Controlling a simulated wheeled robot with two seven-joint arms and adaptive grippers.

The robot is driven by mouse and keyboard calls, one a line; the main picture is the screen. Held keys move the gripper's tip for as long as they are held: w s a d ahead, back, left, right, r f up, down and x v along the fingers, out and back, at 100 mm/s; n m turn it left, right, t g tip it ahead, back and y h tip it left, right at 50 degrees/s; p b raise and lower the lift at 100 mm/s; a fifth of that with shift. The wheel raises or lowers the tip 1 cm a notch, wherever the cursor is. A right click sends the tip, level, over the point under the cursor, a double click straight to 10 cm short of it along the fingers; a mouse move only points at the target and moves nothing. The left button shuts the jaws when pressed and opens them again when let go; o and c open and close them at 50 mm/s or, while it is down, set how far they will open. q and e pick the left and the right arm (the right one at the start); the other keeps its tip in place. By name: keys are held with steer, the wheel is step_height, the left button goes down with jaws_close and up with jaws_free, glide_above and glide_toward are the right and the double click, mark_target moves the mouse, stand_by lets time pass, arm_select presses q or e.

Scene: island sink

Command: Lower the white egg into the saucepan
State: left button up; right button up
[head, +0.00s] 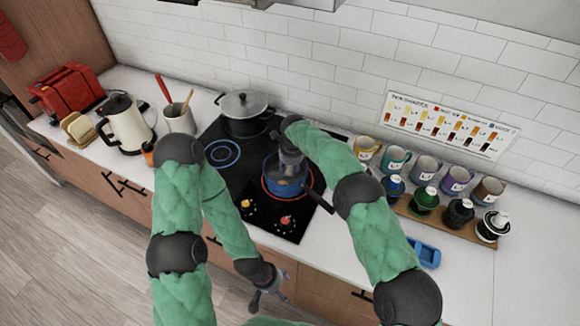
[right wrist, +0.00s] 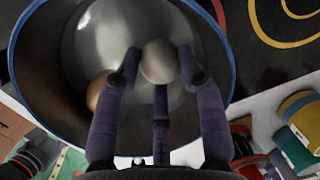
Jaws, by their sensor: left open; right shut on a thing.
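The blue-rimmed saucepan (head: 268,184) stands on the front burner; its metal inside fills much of the right wrist view (right wrist: 95,40). My right gripper (head: 289,178) points down into its opening and hides part of it. In the right wrist view its fingers (right wrist: 159,68) are shut around the white egg (right wrist: 160,61), over the pan's inside. I cannot tell how far the egg is above the bottom. A brown egg (right wrist: 96,93) lies in the pan, left of the white egg. My left gripper (head: 268,300) is open and empty, in front of the counter.
A lidded dark pot (head: 245,118) stands on the back of the black cooktop (head: 222,178). The pan's dark handle (head: 319,200) points front right. Mugs (head: 397,159) and capped jars (head: 425,199) line a wooden board at right, near a blue tray (head: 426,254). A kettle (head: 126,124) stands left.

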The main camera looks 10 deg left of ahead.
mark_target(291, 180)
steer(key=o, duration=0.8)
steer(key=shift+c, duration=0.2)
step_height(291, 180, up, 12)
steer(key=s, duration=0.2)
steer(key=shift+d, duration=0.45)
steer(key=shift+f, duration=0.15)
